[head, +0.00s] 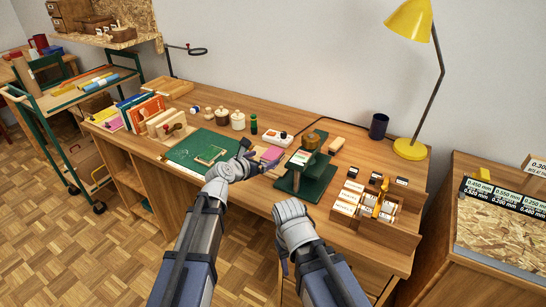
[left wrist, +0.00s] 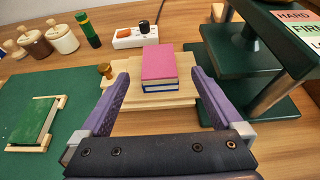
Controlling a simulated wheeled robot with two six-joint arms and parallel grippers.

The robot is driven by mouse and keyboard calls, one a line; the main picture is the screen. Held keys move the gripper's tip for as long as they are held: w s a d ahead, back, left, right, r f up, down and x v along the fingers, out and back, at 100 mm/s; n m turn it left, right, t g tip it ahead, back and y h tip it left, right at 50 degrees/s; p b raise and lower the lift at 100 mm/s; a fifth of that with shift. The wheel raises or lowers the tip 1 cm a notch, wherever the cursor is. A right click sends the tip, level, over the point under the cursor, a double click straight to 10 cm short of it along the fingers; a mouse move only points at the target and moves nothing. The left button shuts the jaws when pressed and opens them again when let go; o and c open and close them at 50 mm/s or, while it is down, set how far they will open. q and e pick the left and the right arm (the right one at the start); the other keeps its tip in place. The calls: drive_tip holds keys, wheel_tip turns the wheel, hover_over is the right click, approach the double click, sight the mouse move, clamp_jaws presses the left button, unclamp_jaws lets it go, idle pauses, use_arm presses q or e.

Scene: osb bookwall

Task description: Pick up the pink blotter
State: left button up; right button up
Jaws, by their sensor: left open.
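A dark green press (head: 305,180) stands close on the right. A white power strip (head: 277,138) and lidded jars (head: 238,121) are behind. A green block in a wooden frame (left wrist: 36,122) lies on the green mat (head: 190,153) to the left.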

sight(272, 154)
use_arm(q)
drive_tip(key=shift+b+x, duration=1)
drive_tip(key=shift+x, duration=1.65)
drive_tip(key=shift+a, duration=0.1)
drive_tip(key=shift+c, duration=0.5)
drive_tip(key=c, duration=1.3)
drive_tip(key=shift+r, duration=0.1)
wheel_tip(272, 154, up, 10)
drive_tip(key=p, duration=1)
